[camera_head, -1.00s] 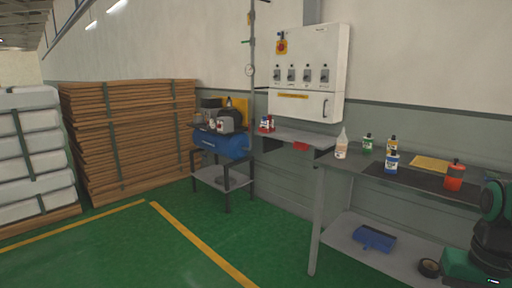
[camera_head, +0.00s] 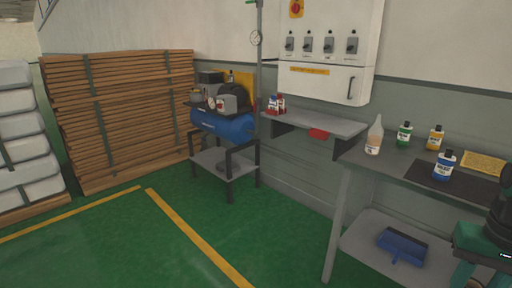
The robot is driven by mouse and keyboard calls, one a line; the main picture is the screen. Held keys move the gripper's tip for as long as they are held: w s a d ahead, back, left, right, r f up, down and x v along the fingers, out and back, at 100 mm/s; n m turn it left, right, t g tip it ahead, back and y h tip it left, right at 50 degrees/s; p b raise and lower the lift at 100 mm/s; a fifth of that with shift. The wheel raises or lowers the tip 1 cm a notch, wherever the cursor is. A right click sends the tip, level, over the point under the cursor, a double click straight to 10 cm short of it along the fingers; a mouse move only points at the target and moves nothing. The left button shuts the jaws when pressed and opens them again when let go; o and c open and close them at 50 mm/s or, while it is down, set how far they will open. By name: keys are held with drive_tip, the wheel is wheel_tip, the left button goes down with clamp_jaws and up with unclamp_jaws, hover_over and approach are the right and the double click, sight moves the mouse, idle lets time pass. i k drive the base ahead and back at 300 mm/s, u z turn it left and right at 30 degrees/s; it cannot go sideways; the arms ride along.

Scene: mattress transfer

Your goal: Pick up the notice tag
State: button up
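I cannot pick out the notice tag for sure. A flat yellow piece (camera_head: 484,164) lies on the workbench at the right, and it may be the tag; its print is too small to read. Part of my green and dark arm shows at the lower right edge, in front of the workbench. My gripper's fingers are not in view.
The workbench (camera_head: 400,172) carries several bottles, with a blue dustpan (camera_head: 402,247) on its lower shelf. The wall shelf (camera_head: 322,122) holds red and white containers. A blue compressor (camera_head: 222,125) stands on a cart. Stacked wood (camera_head: 122,120) is at left. Green floor is clear ahead.

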sight(274, 105)
drive_tip(key=u, duration=0.05)
drive_tip(key=i, duration=1.5)
drive_tip(key=u, duration=0.35)
drive_tip(key=i, duration=1.35)
drive_tip(key=u, duration=0.3)
drive_tip(key=i, duration=1)
drive_tip(key=u, duration=0.05)
